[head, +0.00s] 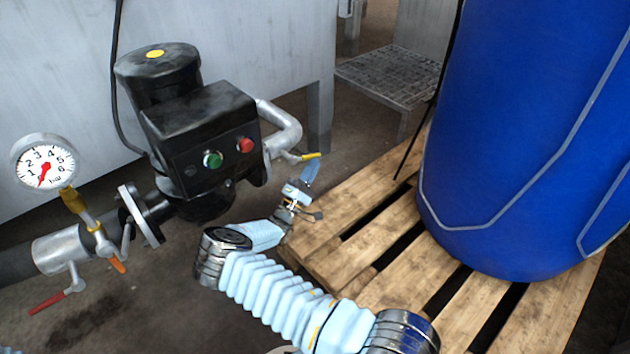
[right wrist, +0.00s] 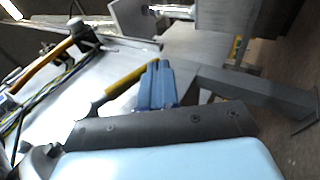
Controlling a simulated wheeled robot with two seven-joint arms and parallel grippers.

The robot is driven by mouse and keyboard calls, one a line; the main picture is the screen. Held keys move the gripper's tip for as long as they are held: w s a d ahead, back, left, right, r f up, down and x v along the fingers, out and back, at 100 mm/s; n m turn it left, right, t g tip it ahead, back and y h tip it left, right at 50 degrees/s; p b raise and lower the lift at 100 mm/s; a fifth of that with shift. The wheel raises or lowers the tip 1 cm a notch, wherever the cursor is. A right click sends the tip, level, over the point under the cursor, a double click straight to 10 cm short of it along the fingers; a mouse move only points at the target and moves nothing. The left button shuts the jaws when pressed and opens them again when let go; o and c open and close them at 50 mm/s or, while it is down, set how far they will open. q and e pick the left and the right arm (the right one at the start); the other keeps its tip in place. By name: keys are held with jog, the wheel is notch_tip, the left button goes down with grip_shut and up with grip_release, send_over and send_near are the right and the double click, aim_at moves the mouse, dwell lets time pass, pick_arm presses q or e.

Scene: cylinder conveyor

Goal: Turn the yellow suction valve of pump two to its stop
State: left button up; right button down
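The yellow valve lever (head: 311,156) sits on a small fitting on the grey bent pipe at the right of the black pump (head: 195,130). No pump number is readable. My right gripper (head: 309,171) reaches up to the lever's outer end from below. In the right wrist view, the yellow lever (right wrist: 131,80) runs slantwise up to the blue fingertips (right wrist: 158,72). The fingers lie side by side with no clear gap. I cannot tell whether they touch the lever. My left gripper is not in view.
A blue drum (head: 520,130) stands on a wooden pallet (head: 345,255) at the right. A pressure gauge (head: 44,163), an orange lever (head: 118,265) and a red lever (head: 47,303) are at the left. A hammer-like tool (right wrist: 45,70) and cables show in the wrist view.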

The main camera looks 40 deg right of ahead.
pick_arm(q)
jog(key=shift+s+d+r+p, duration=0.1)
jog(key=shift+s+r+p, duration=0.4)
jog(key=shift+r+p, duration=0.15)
pick_arm(e)
jog(key=shift+w+d+r, duration=0.1)
jog(key=shift+d+r, duration=0.65)
jog(key=shift+r, duration=0.4)
pick_arm(q)
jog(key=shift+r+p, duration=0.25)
jog(key=shift+p, duration=0.05)
pick_arm(e)
jog(key=v, duration=1.3)
jog(key=shift+a+f, duration=0.25)
